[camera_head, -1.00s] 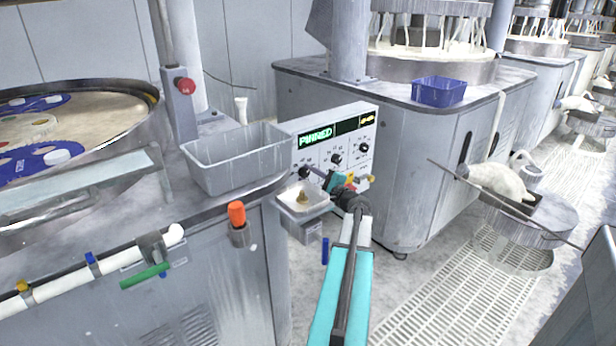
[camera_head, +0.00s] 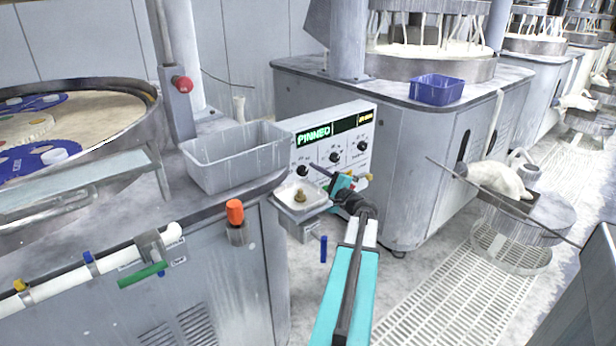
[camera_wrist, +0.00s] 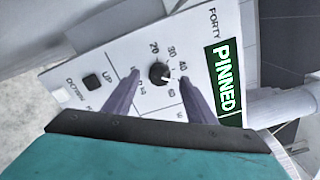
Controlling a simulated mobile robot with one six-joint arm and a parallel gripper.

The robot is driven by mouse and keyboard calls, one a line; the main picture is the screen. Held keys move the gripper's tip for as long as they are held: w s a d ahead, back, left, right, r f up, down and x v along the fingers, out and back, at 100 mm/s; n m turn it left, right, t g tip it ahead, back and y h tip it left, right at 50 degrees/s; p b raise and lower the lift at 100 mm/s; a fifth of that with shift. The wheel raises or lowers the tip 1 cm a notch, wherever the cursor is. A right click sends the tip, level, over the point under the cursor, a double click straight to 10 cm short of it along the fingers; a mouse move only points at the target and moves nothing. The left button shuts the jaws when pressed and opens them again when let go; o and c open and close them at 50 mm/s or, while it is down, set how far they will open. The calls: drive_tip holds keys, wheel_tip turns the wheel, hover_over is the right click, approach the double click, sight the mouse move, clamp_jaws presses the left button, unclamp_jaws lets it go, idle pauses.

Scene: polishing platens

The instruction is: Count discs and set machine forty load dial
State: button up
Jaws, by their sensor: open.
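The control panel (camera_head: 349,152) shows a green lit display reading PINNED (camera_head: 314,136) and several black knobs. In the wrist view the panel is labelled FORTY, and a black dial (camera_wrist: 160,74) with a white pointer sits among printed numbers including 20, 30, 40 and 60. My gripper (camera_wrist: 155,85) is open, its two purple fingers on either side of the dial in that view; I cannot tell whether they touch it. It also shows in the head view (camera_head: 324,175) just in front of the panel. Discs with blue carriers (camera_head: 40,160) lie on the platen at left, partly out of frame.
A grey bin (camera_head: 235,158) stands on the left machine's edge, close to the panel. A small white tray (camera_head: 301,197) with a brass piece sits below the panel. A blue bin (camera_head: 437,90) stands on the machine behind. Grated floor (camera_head: 440,300) lies at right.

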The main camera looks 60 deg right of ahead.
drive_tip(key=v, duration=1)
drive_tip(key=shift+s+a, duration=0.15)
drive_tip(key=shift+s, duration=0.2)
